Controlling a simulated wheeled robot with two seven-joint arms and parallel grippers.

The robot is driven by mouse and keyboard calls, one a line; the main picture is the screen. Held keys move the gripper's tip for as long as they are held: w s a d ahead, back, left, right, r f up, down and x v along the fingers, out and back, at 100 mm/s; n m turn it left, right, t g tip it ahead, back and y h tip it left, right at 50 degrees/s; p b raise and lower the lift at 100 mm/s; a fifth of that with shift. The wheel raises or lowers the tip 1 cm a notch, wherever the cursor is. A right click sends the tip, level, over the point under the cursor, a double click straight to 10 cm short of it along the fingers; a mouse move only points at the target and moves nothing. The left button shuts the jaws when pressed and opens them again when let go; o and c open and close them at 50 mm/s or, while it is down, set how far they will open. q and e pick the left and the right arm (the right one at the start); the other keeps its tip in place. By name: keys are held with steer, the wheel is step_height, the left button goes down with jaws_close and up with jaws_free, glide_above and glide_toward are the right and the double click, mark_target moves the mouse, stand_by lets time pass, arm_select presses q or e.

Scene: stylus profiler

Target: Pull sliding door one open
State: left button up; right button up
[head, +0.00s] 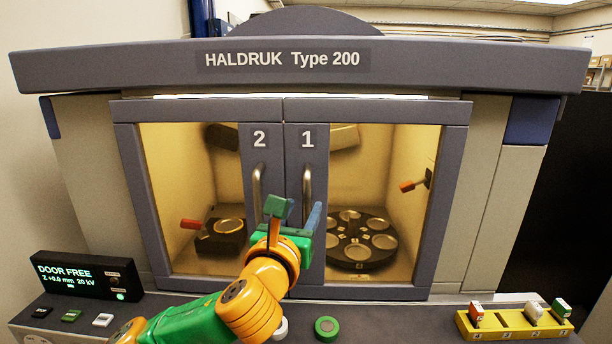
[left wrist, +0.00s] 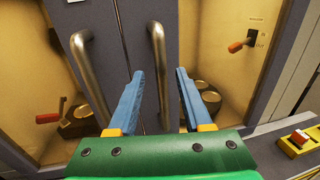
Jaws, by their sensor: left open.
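Sliding door one (head: 308,165), marked 1, is the right door of the cabinet. It appears shut, its grey frame against door two (head: 260,165). Its upright metal bar handle (head: 306,183) is near its left edge; it also shows in the left wrist view (left wrist: 158,60). My left gripper (head: 295,208) is in front of the doors at the handles' lower part. It is open and empty. In the left wrist view its blue fingers (left wrist: 158,78) stand one on each side of door one's handle in the picture, with gaps. I cannot tell if the tips reach past the bar.
Door two's handle (left wrist: 88,72) is close left of my left fingers. Behind the glass are a dark round carousel (head: 362,240) and red-tipped levers (head: 408,186). A display (head: 85,277) reads DOOR FREE. A green button (head: 327,327) and yellow rack (head: 512,322) are on the front ledge.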

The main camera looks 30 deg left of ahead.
mark_target(306, 205)
arm_select(q)
steer(key=shift+p+x, duration=0.35)
steer(key=shift+x, duration=0.7)
steer(key=shift+w+a+f, duration=0.1)
steer(key=shift+w+f, duration=0.05)
steer(key=shift+w, duration=0.35)
steer(key=shift+c, duration=0.2)
steer(key=shift+w, duration=0.1)
jaws_close()
